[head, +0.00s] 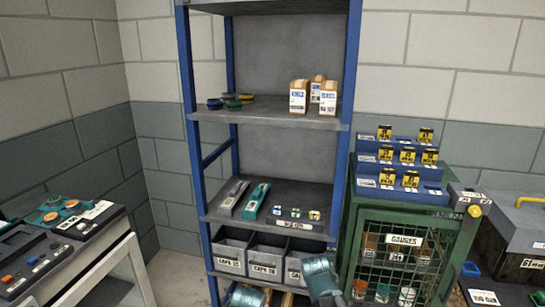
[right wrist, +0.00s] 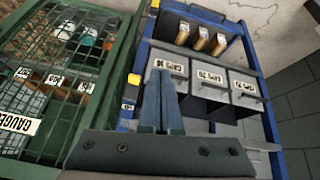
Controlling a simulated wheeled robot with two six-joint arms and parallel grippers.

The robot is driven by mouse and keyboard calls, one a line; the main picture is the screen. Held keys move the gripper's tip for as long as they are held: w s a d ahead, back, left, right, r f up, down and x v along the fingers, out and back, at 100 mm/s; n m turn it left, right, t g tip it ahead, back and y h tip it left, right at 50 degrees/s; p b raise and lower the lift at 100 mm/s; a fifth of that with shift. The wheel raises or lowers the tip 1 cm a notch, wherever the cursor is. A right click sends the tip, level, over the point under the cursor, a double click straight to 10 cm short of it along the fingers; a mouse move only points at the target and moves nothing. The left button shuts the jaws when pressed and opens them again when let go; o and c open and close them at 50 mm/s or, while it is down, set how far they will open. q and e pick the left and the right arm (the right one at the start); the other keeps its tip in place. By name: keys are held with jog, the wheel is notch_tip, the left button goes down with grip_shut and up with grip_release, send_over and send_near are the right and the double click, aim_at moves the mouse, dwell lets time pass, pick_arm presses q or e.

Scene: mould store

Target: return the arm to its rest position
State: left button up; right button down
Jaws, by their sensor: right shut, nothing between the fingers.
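My right gripper (right wrist: 160,76) shows in the right wrist view. Its two blue-grey fingers are together with nothing between them. In that view the fingers lie in front of the grey labelled bins (right wrist: 215,85) and beside the green cage cabinet (right wrist: 60,65). In the head view a teal and dark part that looks like my arm shows low, in front of the right-hand bin; the fingers cannot be made out there. My left gripper is not in view.
A blue-posted shelf rack (head: 188,120) holds boxes (head: 298,97), tools (head: 257,197) and bins (head: 231,250). The green cage cabinet (head: 352,215) stands close on its right, with blue stepped racks (head: 402,196) on top. A bench with controls (head: 85,228) stands at left.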

jog(key=s+a+f+n+g, duration=0.1)
jog(key=s+a+n+g, duration=0.2)
jog(key=s, duration=0.7)
jog(key=s+a+f+n+g, duration=0.25)
jog(key=s+a, duration=0.35)
jog(key=s, duration=0.4)
notch_tip(320, 180, up, 18)
jog(key=p, duration=1.7)
jog(key=shift+s+f, duration=0.2)
jog(key=shift+a+m+g, duration=0.1)
jog(key=shift+m+g, duration=0.15)
jog(key=shift+a, duration=0.1)
